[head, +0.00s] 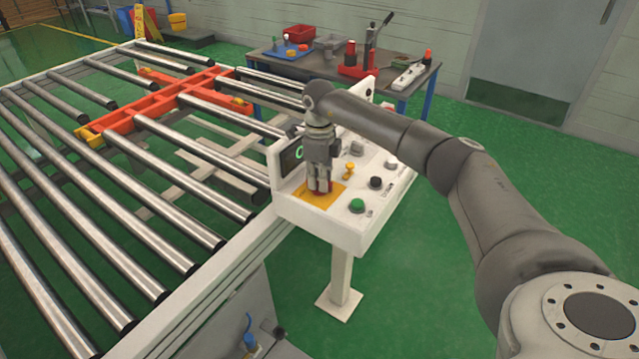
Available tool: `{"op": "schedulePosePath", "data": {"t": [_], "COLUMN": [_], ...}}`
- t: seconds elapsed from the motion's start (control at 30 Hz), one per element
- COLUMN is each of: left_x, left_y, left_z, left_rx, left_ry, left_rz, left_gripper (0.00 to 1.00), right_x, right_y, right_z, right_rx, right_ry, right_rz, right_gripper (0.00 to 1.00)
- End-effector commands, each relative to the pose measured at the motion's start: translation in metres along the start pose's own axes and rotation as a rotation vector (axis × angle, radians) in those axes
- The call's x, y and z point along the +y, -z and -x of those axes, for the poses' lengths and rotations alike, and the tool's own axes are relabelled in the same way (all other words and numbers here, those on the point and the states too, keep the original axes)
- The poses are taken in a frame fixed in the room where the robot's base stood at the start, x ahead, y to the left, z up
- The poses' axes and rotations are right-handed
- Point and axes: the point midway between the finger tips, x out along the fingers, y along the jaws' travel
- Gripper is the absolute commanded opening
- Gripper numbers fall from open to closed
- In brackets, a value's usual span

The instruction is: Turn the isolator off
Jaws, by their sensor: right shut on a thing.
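The white control panel (335,227) stands on a post beside the roller conveyor. A yellow plate (333,199) lies at the near left of its top, with a bit of red showing on it at my gripper's fingertips; this looks like the isolator, mostly hidden. My right gripper (320,190) points down over the yellow plate and is shut on the red part. I cannot tell which way the isolator is turned. My left gripper is not in view.
The panel also carries a green button (357,205), a black knob (376,183), a small yellow lever (349,168) and a dark display (292,156). The roller conveyor (110,215) with an orange frame (165,98) fills the left. A workbench (345,75) with tools stands behind.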

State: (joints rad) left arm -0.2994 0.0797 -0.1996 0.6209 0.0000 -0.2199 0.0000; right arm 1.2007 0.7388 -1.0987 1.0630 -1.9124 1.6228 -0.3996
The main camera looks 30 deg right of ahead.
Motion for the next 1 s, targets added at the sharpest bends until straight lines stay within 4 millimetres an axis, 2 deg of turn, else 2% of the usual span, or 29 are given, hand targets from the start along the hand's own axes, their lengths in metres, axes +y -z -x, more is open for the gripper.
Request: {"op": "schedulePosePath", "data": {"t": [0.5,1.0], "left_x": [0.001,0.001], "left_y": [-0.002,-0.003], "left_z": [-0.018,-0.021], "left_rx": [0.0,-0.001], "left_ry": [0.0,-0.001], "left_rz": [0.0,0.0], "left_gripper": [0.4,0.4], "right_x": [-0.001,-0.001], "right_y": [-0.001,-0.001], "right_z": [0.001,0.002], "right_rx": [-0.004,-0.004], "right_ry": [0.004,0.003], "right_rz": [0.41,0.543], "right_gripper": [0.0,0.0]}}
